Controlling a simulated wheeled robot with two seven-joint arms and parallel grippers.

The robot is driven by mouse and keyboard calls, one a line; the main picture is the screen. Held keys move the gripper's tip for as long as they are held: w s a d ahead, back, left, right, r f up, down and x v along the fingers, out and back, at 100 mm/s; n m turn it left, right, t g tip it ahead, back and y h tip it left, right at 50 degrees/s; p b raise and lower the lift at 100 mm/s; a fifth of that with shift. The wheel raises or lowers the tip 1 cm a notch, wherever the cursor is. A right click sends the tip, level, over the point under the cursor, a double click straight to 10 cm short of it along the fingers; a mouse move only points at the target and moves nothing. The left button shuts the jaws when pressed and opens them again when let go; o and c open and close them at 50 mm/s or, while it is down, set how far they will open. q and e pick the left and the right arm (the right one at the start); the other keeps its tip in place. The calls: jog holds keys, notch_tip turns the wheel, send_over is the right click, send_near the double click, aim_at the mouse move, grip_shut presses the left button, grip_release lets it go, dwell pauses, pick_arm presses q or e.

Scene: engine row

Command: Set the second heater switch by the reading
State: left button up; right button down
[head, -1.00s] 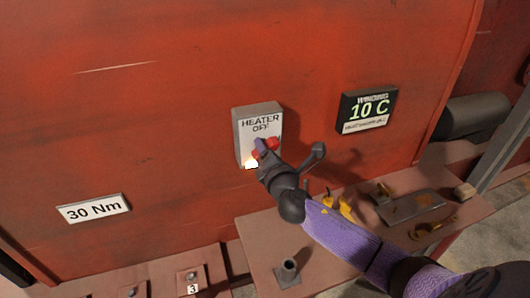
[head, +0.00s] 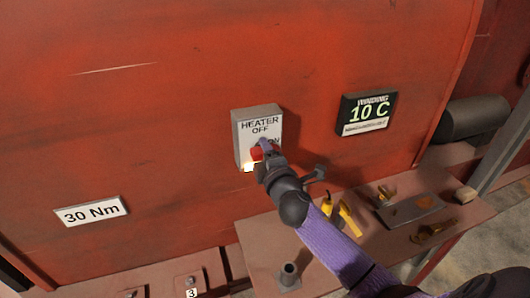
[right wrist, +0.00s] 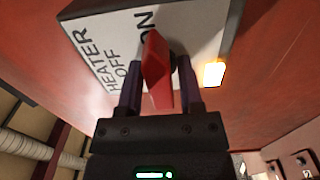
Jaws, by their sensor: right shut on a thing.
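The heater switch box (head: 242,122) is a pale grey box on the red casing, marked HEATER, OFF and ON. It also shows in the right wrist view (right wrist: 97,25). My right gripper (head: 264,158) is at the box, shut on the red switch handle (right wrist: 157,70), with one finger on each side of it. In the head view the gripper hides much of the handle (head: 257,153). A lamp (head: 248,167) glows at the box's lower left corner. The winding display (head: 367,112) to the right reads 10 C; its small lower line is too small to read. My left gripper is not in view.
A plate marked 30 Nm (head: 91,212) is on the casing at lower left. A brown shelf (head: 330,245) below the box holds yellow pieces (head: 349,221), a flat dark plate (head: 411,209) and a short upright tube (head: 288,276). The casing around the box is clear.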

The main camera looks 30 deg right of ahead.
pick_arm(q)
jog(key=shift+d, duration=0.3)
pick_arm(e)
jog(key=shift+c, duration=2.4)
grip_release()
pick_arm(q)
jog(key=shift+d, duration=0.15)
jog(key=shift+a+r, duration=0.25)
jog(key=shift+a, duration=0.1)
pick_arm(e)
jog(key=v, duration=1)
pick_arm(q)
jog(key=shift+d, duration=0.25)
